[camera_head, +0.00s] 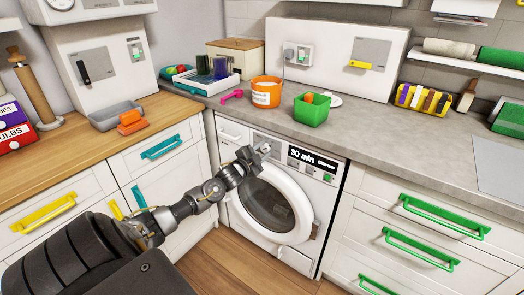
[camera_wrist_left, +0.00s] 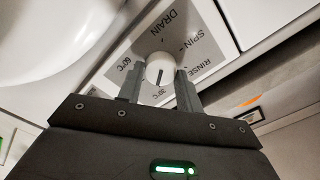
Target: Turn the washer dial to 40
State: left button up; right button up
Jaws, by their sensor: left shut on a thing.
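The white washer (camera_head: 270,200) with a round door stands under the grey counter. Its white dial (camera_wrist_left: 160,66) has a dark pointer line and sits on a grey label plate. The plate reads 60°C, DRAIN, SPIN and RINSE, with a small temperature mark near the fingers that is hard to read. A 40 mark is not legible. My left gripper (camera_wrist_left: 158,88) is shut on the dial, one finger on each side; in the head view it reaches the panel's left part (camera_head: 256,154). The dial is mostly hidden there. My right gripper is not in view.
The washer's display (camera_head: 313,160) reads 30 min, right of the dial. Drawers with green handles (camera_head: 443,217) flank the washer at right, and cabinets with teal handles (camera_head: 160,147) at left. An orange pot (camera_head: 266,94) and a green bin (camera_head: 311,112) stand on the counter above.

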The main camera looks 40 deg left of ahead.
pick_arm(q)
jog(key=m, duration=0.3)
jog(key=shift+m, duration=0.3)
jog(key=shift+f+m, duration=0.1)
jog(key=shift+m, duration=1.4)
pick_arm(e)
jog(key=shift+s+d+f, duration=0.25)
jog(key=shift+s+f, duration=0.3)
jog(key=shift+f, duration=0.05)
pick_arm(q)
jog(key=shift+d, duration=0.1)
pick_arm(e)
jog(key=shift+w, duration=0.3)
pick_arm(q)
jog(key=o, duration=0.9)
jog(key=shift+o, duration=0.3)
jog(key=shift+s+f, duration=0.1)
jog(key=shift+s, duration=0.35)
jog(key=s+d, duration=0.1)
jog(key=s, duration=0.9)
jog(key=shift+p, duration=0.45)
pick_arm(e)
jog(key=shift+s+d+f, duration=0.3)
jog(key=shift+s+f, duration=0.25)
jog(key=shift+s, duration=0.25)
